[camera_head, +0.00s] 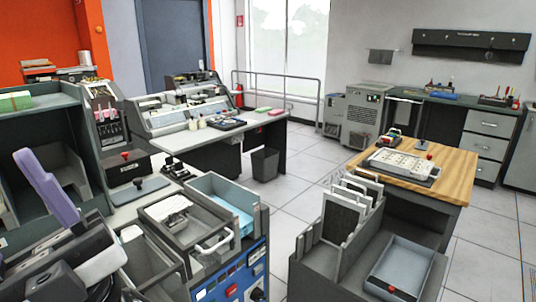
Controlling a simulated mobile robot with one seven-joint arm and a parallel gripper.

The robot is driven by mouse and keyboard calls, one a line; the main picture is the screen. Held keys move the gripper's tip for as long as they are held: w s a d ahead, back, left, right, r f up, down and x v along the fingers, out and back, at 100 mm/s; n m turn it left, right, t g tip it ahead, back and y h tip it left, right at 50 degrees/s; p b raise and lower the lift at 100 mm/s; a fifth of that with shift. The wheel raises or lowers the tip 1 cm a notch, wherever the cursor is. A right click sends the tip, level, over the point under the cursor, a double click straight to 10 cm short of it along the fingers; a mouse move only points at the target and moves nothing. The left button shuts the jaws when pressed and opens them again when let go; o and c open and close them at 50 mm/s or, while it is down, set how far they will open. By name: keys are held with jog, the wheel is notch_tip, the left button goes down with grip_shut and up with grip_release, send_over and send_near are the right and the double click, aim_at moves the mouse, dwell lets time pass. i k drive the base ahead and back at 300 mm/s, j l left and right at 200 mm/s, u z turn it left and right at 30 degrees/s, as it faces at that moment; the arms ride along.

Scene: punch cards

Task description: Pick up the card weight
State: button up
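I cannot single out the card weight with certainty. A pale curved handle (215,243) sits at the hopper's front right. I see no gripper fingers in this view. Purple and dark grey parts at the lower left look like my arm.
A blue-lined tray (222,201) is right of the hopper, above a blue control panel (232,280). A grey rack with upright dividers (340,212) and a shallow bin (405,268) stand at front right. A wooden-topped table (455,160) is behind them. Tiled floor is clear between.

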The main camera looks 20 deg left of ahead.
aim_at(142, 189)
jog(key=u, duration=1.25)
jog(key=l+u, duration=0.25)
jog(key=l, duration=1.1)
